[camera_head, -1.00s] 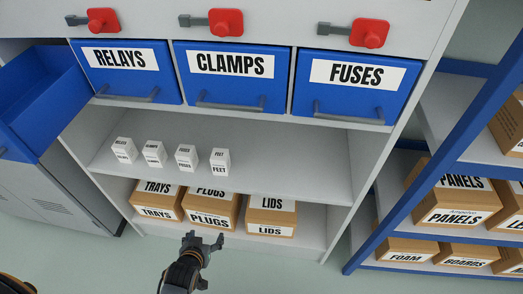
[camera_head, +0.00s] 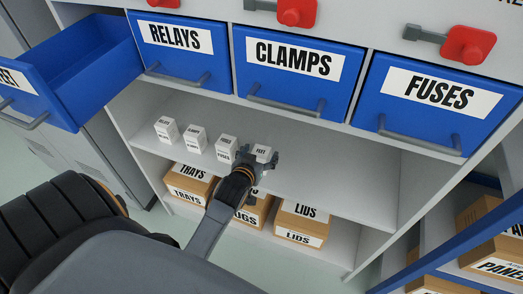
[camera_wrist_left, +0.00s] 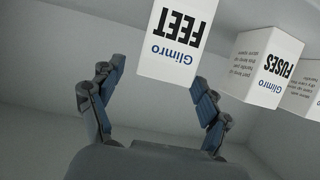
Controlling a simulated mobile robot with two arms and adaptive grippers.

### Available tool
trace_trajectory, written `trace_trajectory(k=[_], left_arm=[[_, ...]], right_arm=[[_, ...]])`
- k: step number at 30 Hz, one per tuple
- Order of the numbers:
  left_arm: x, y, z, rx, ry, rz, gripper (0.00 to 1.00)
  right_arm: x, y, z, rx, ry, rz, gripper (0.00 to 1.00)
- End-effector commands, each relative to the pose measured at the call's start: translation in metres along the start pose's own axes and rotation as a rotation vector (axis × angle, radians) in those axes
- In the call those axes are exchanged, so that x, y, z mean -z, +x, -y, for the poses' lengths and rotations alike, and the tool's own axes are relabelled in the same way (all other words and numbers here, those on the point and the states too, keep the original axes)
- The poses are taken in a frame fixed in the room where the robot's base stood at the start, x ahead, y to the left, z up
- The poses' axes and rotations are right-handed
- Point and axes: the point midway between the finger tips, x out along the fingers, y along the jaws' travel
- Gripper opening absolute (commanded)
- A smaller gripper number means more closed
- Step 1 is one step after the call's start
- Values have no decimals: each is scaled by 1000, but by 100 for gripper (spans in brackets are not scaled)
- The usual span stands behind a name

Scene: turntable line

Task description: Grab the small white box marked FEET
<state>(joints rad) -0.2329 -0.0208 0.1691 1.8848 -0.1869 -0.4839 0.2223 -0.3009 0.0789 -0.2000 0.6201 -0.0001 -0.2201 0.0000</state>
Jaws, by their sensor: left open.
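The small white FEET box (camera_head: 262,152) stands at the right end of a row of small white boxes on the middle shelf. In the head view its lower part is hidden behind my left gripper (camera_head: 258,163). In the left wrist view the FEET box (camera_wrist_left: 177,40) appears upside down, ahead of and between the two open fingers of my left gripper (camera_wrist_left: 155,100). I cannot tell that either finger touches it. My right gripper is not in view.
The FUSES box (camera_head: 226,148) stands just left of FEET, and it also shows in the left wrist view (camera_wrist_left: 262,68). Two more small boxes stand further left. Blue drawers (camera_head: 290,65) hang above the shelf; one at the left (camera_head: 75,75) is pulled open. The shelf (camera_head: 340,180) is clear to the right.

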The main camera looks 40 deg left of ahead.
Motion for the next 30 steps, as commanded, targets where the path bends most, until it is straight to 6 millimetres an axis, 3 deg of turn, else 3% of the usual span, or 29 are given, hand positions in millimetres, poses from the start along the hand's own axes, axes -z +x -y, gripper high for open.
trace_trajectory(k=[12,21,30], left_arm=[[-2,49,1,0,0,0,77],[-2,54,1,-1,0,0,77],[-3,54,1,-1,0,1,16]], right_arm=[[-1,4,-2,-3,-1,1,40],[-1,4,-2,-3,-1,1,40],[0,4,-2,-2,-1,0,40]])
